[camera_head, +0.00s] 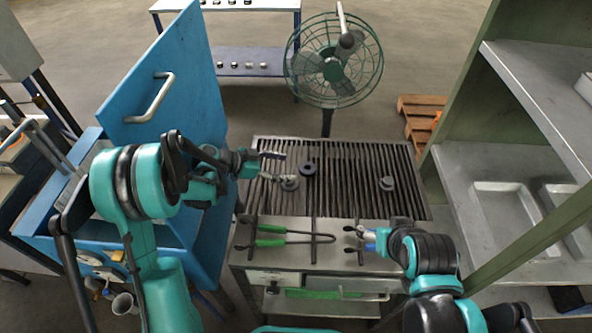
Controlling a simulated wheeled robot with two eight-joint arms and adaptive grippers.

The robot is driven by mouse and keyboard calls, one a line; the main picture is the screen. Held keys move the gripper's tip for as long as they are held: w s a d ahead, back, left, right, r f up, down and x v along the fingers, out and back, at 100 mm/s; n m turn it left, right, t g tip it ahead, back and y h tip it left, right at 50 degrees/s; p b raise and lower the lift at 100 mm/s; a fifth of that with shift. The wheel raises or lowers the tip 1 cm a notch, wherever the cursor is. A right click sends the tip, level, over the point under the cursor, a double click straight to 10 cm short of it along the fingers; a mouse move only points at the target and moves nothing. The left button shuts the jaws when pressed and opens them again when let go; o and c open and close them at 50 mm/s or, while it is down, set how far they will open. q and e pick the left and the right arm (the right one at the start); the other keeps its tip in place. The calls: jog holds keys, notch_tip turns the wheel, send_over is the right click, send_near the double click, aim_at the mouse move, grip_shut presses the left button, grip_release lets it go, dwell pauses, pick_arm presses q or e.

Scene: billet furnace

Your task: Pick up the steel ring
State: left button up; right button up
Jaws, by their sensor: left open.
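A grey ring-shaped piece (289,184) lies on the slatted grate (350,160), just at the lower fingertip of my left gripper (286,167). This gripper is open, with one finger above the other in the picture, and nothing shows between its fingers. A darker ring (308,169) lies on the grate just right of the fingertips. Another grey round piece (386,183) lies farther right on the grate. I cannot tell by looks which of these is steel. My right gripper (355,236) is over the front ledge, its jaw state unclear.
Green-handled tongs (270,242) lie on the metal ledge in front of the grate. A blue box with a raised lid (185,85) stands left. A fan (333,62) stands behind. A green-framed shelf with trays (500,215) bounds the right side.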

aim_at(304, 168)
pick_arm(q)
jog(key=b+x, duration=0.2)
jog(key=x, duration=0.4)
jog(key=shift+f, duration=0.1)
jog(key=shift+w+d+f, duration=0.1)
jog(key=shift+w+d, duration=0.05)
jog(key=shift+d, duration=0.25)
grip_shut()
